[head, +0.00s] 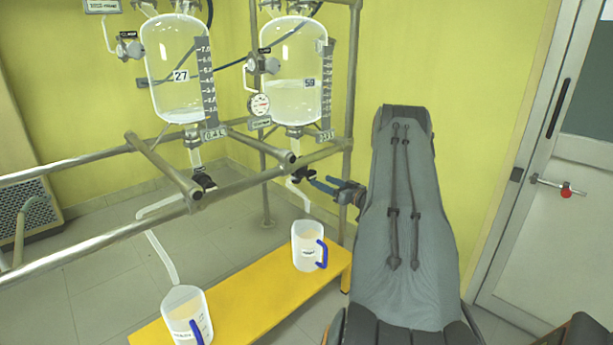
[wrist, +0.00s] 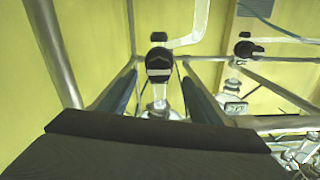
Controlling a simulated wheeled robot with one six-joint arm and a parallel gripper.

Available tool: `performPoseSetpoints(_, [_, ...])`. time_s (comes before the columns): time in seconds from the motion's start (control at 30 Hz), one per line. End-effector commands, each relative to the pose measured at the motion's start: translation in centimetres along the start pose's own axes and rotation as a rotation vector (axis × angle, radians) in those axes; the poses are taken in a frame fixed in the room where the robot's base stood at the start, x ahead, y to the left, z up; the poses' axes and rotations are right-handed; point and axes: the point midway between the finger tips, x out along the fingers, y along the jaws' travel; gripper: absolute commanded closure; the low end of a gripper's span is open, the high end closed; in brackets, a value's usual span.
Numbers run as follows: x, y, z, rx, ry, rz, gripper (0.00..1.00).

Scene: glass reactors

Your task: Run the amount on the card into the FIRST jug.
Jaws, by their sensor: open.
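Two glass reactors hang on the frame, one marked 27 (head: 178,92) and one marked 59 (head: 297,100). My gripper (head: 318,182) is open and empty at the right valve; in the wrist view the black knob (wrist: 158,60) shows between and beyond the fingers. Contact cannot be told. A right jug (head: 305,240) and a left jug (head: 183,305), both with blue handles, stand on the bench. Their labels and the small plates under the reactors (head: 214,133) are too small to read surely.
A yellow bench (head: 250,297) carries the jugs. Metal rails (head: 90,242) cross in front of the reactors. A white outlet tube (head: 160,250) runs down towards the left jug. A gauge (head: 260,105) hangs beside reactor 59. A door (head: 550,200) is at the right.

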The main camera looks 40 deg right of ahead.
Motion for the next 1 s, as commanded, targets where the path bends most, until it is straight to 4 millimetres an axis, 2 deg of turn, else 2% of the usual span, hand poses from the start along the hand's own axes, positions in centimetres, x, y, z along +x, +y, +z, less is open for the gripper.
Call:
performPoseSetpoints(0.3, [4.6, 0.1, 0.1, -0.002, 0.000, 0.001, 0.43])
performPoseSetpoints(0.5, [6.7, 0.1, 0.0, -0.001, 0.000, 0.002, 0.43])
performPoseSetpoints(0.87, [7.3, -0.1, 0.0, 0.000, 0.000, 0.000, 0.43])
performPoseSetpoints(1.0, [7.3, 0.0, 0.0, 0.000, 0.000, 0.000, 0.66])
